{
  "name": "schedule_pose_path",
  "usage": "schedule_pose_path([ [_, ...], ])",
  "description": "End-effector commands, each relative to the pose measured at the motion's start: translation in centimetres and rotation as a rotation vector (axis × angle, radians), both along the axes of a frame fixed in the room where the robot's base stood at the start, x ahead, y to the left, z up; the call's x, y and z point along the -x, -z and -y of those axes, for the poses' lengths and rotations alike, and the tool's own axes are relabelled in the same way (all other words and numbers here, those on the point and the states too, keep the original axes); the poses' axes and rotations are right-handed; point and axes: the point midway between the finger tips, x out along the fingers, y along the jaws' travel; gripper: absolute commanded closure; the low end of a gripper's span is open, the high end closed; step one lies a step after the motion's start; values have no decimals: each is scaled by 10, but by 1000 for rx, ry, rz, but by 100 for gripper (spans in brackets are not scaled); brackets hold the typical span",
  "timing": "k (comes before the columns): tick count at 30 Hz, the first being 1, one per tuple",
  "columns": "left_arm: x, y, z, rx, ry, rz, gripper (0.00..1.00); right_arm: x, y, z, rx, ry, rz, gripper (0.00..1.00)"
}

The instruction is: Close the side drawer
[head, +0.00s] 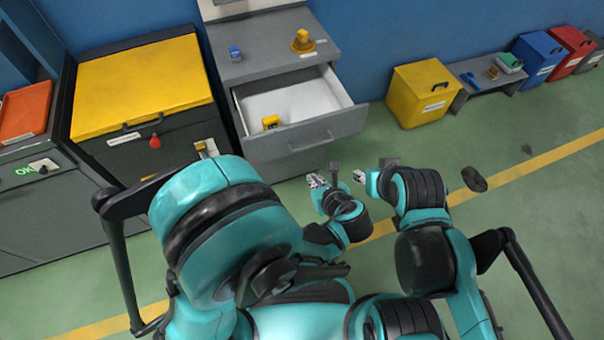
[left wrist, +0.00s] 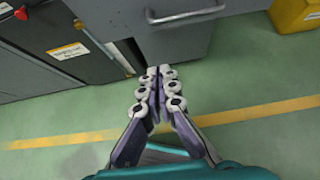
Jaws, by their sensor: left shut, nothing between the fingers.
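The grey side drawer (head: 305,137) stands pulled out of the grey cabinet (head: 262,45) in the head view. A small yellow object (head: 270,122) lies inside it at the front left. The drawer's front and bar handle also show at the top of the left wrist view (left wrist: 185,35). My left gripper (head: 315,181) is in front of the drawer front, apart from the handle. In the left wrist view its fingers (left wrist: 160,72) are together with nothing between them. My right gripper (head: 359,176) is to its right, off the drawer; its fingers are too small to read.
A cabinet with a yellow top (head: 140,82) stands left of the drawer. A yellow bin (head: 423,92) and a low grey bench (head: 488,78) stand to the right along the blue wall.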

Motion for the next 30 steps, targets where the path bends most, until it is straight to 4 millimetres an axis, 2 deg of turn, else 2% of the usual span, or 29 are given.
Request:
schedule_pose_path([
  [5, -20, 20, -8, 3, -6, 0, 100, 0, 13, 0, 0, 0, 0, 60],
  [15, -73, 66, -26, 4, -8, -1, 100, 0, 42, 0, 0, 0, 0, 60],
  [21, -98, 56, -34, 5, -7, 0, 100, 0, 46, 0, 0, 0, 0, 60],
  [30, -107, 52, -37, 5, -4, 0, 100, 0, 48, 0, 0, 0, 0, 60],
])
